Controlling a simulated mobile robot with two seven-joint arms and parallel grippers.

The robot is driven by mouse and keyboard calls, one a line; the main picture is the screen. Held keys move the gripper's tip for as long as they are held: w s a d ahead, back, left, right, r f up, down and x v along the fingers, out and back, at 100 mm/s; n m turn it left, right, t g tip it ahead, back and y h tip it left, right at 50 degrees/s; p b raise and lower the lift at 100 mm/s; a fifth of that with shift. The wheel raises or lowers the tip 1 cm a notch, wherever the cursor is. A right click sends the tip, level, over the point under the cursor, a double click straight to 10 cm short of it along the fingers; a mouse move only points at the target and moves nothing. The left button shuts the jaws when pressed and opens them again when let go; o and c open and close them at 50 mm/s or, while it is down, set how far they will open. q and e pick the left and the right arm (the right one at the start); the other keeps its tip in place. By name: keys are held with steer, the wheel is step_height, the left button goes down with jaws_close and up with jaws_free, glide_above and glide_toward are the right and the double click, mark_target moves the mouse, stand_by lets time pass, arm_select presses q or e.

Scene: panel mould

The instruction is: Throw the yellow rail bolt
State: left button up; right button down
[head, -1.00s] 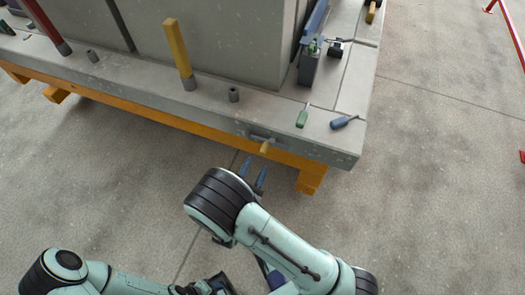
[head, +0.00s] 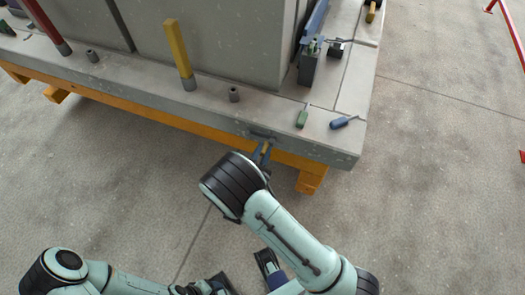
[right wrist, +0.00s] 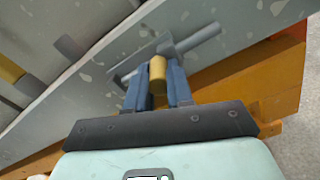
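The yellow rail bolt shows as a short yellow handle (right wrist: 157,69) on a grey bar (right wrist: 196,41) on the side face of the concrete bed. In the head view the handle is mostly hidden by my right gripper (head: 262,153). In the right wrist view the blue fingers of that gripper (right wrist: 158,86) stand on both sides of the handle, close against it, and look shut on it. The bar sticks out to the right of the fingers. Parts of my left gripper (head: 218,284) show at the bottom edge of the head view, too cut off to judge.
The grey bed (head: 140,88) rests on an orange beam (head: 205,127).

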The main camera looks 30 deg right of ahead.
steer(key=shift+w+a, duration=1.85)
steer(key=shift+w, duration=0.2)
steer(key=c, duration=1)
jaws_free()
steer(key=shift+w, duration=0.1)
steer(key=v, duration=1.3)
steer(key=shift+s, duration=0.2)
